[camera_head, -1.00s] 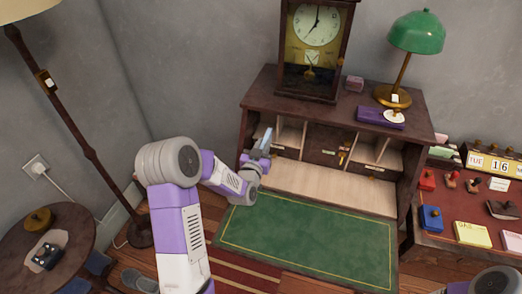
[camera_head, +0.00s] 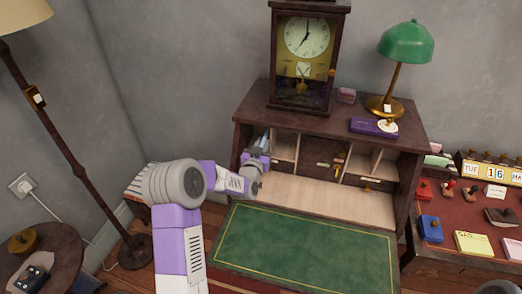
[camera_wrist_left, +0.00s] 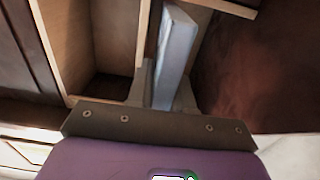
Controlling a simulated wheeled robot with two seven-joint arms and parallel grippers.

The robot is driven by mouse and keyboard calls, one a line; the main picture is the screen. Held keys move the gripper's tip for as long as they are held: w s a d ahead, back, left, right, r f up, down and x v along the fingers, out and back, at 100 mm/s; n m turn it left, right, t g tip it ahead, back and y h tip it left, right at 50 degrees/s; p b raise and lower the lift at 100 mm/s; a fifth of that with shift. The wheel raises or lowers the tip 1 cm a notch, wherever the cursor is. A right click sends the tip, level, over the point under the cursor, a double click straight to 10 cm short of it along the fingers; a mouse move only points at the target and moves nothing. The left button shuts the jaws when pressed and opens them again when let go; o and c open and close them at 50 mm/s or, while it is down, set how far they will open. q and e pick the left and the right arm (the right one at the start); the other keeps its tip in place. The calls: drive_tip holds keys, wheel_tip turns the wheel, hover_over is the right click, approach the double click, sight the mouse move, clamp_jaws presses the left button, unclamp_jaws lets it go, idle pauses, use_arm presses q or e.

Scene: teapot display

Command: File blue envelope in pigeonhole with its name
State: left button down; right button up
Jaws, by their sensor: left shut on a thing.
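The blue envelope (camera_wrist_left: 177,55) is held on edge in my left gripper (camera_wrist_left: 163,90), seen in the left wrist view. In the head view my left gripper (camera_head: 252,165) is at the left end of the desk's pigeonholes, with the pale blue envelope (camera_head: 264,140) above it. In the wrist view the envelope reaches in beside a wooden divider, with an open pigeonhole (camera_wrist_left: 97,50) to its left. Name labels on the pigeonholes cannot be read. My right gripper is not in view.
The desk (camera_head: 420,125) has a green writing mat (camera_head: 305,248) in front and small drawers in the middle. A clock (camera_head: 305,55), a green lamp (camera_head: 405,45) and a purple box (camera_head: 365,126) stand on top. A side table with stamps is at right.

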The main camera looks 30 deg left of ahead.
use_arm(q)
drive_tip(key=shift+w, duration=0.2)
drive_tip(key=c, duration=0.9)
unclamp_jaws()
drive_tip(key=shift+c, duration=0.2)
drive_tip(key=shift+d, duration=0.3)
drive_tip(key=shift+f, duration=0.1)
drive_tip(key=shift+s, duration=0.25)
drive_tip(key=s+p, duration=0.1)
drive_tip(key=s, duration=0.6)
drive_tip(key=shift+d, duration=0.3)
